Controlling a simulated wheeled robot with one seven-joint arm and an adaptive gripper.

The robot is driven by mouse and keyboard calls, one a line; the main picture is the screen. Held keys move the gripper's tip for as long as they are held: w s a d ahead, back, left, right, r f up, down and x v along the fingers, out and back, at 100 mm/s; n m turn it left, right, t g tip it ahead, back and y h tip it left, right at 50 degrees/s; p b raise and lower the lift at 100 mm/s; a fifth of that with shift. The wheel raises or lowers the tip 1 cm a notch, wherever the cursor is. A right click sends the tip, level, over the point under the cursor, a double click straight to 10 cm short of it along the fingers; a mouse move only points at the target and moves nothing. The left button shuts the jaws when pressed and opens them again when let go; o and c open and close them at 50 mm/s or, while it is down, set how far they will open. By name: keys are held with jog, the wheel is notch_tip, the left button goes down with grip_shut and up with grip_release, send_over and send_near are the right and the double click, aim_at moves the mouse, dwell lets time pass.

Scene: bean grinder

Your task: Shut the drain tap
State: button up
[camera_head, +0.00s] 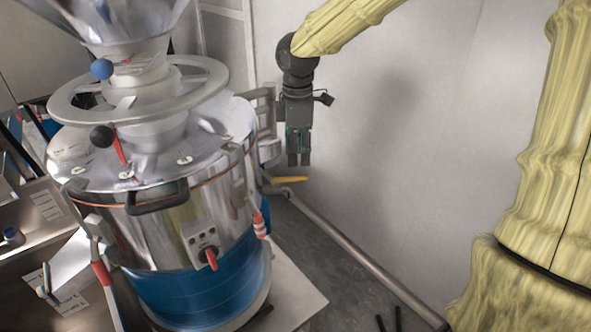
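The bean grinder (165,240) is a tall steel and blue drum at the left. A yellow lever (288,180) sticks out horizontally from its right side, near the wall. It looks like the handle of the drain tap; the tap's body is mostly hidden or too small to make out. My gripper (298,162) hangs pointing down just above the yellow lever in the picture, with a small visible gap between them. Its two dark fingers show close side by side, and their real spacing is unclear. Nothing is seen between them.
A red switch (211,258) on a control box and a red-striped handle (260,224) sit on the drum. A steel pipe (355,256) runs low along the pale wall (430,130). Dark floor (330,265) is free right of the drum. A bench stands at the left.

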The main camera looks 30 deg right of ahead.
aim_at(297, 177)
jog(key=shift+f+p, duration=0.5)
jog(key=shift+f, duration=2.75)
grip_shut()
